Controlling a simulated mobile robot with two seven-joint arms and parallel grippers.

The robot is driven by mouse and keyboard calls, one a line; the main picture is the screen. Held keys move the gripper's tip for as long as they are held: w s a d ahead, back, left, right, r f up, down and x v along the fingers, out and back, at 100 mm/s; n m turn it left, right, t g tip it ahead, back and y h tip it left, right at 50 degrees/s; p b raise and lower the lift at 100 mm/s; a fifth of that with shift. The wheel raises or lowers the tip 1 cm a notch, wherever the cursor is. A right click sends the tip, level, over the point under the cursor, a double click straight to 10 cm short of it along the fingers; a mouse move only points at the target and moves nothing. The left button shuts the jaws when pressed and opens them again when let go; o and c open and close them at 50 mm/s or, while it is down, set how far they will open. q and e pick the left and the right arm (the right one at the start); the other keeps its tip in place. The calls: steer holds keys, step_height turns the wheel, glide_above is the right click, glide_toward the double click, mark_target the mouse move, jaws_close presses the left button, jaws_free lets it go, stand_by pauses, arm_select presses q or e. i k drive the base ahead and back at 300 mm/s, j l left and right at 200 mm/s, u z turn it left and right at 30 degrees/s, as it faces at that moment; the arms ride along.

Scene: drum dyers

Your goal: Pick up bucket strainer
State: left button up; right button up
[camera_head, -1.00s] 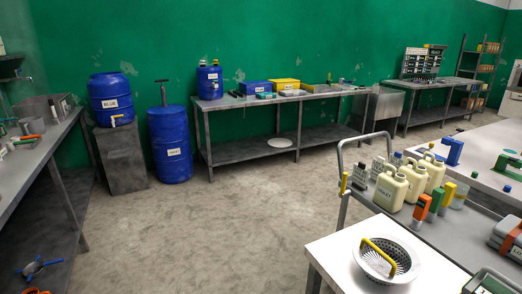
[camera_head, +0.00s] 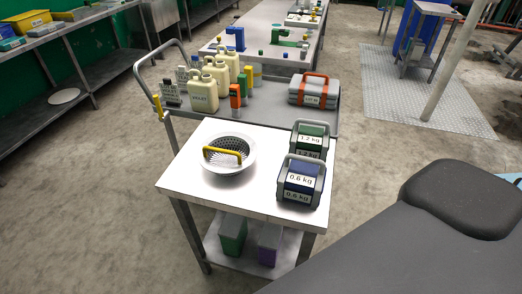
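The bucket strainer (camera_head: 229,162) is a round, light grey bowl with a perforated dark inside and a yellow arched handle (camera_head: 223,155). It sits upright on the white top of a small metal table (camera_head: 190,183), left of two weights. Neither of my grippers is in view. A dark grey surface, which seems to be part of my own body, fills the lower right of the head view.
Beside the strainer stand a blue 0.6 kg weight (camera_head: 301,182) and a green 1.2 kg weight (camera_head: 310,141). Behind, a cart (camera_head: 275,115) holds cream jugs (camera_head: 202,93), bottles and a grey case (camera_head: 313,90).

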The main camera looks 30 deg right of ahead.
mark_target(228, 151)
steer(key=i+j+z, duration=0.1)
steer(key=z, duration=0.3)
steer(key=j+z, duration=0.2)
steer(key=z, duration=0.25)
steer(key=i+j+z, duration=0.1)
steer(key=z, duration=0.3)
steer(key=i+j+z, duration=0.1)
steer(key=j+z, duration=0.4)
steer(key=z, duration=0.15)
steer(key=i+j+z, duration=0.1)
steer(key=j+z, duration=0.6)
